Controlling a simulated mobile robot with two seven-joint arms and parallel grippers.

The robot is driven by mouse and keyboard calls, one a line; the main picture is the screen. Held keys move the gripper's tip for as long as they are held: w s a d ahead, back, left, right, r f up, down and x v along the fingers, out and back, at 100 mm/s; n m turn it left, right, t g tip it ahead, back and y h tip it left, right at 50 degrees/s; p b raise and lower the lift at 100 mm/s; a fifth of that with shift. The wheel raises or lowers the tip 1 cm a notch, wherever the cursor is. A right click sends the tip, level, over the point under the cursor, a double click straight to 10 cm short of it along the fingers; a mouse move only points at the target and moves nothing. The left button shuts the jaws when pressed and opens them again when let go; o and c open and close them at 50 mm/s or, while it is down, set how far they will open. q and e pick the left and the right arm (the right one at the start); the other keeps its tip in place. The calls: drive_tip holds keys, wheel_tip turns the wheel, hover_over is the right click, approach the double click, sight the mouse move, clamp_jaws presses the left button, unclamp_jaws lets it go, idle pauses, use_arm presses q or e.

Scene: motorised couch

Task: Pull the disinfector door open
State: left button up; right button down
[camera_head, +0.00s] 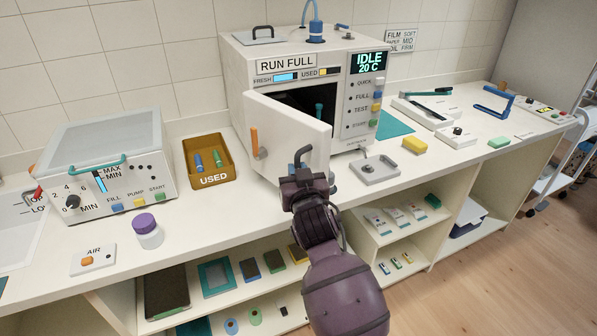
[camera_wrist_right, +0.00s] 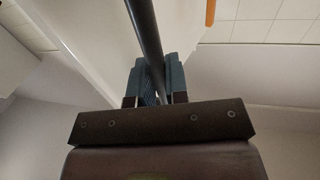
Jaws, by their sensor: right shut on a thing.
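The disinfector (camera_head: 238,75) is a white box on the counter, with a RUN FULL label and a display reading IDLE 20 C. Its white door (camera_head: 285,128) stands partly open, swung out at its right side, and the dark chamber (camera_head: 312,97) shows behind it. An orange lever (camera_head: 254,142) is on the door's outer face. My right gripper (camera_head: 303,174) is at the door's lower right, shut on a dark bar handle (camera_head: 302,153). In the right wrist view the dark bar (camera_wrist_right: 146,35) passes between the fingers (camera_wrist_right: 153,85). My left gripper is not in view.
A purple-capped jar (camera_head: 147,231) is near the counter's front edge. Open shelves are below.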

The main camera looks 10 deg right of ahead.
drive_tip(key=shift+a+r, duration=0.1)
idle(0.4)
drive_tip(key=c, duration=1.2)
unclamp_jaws()
drive_tip(key=shift+o, duration=0.2)
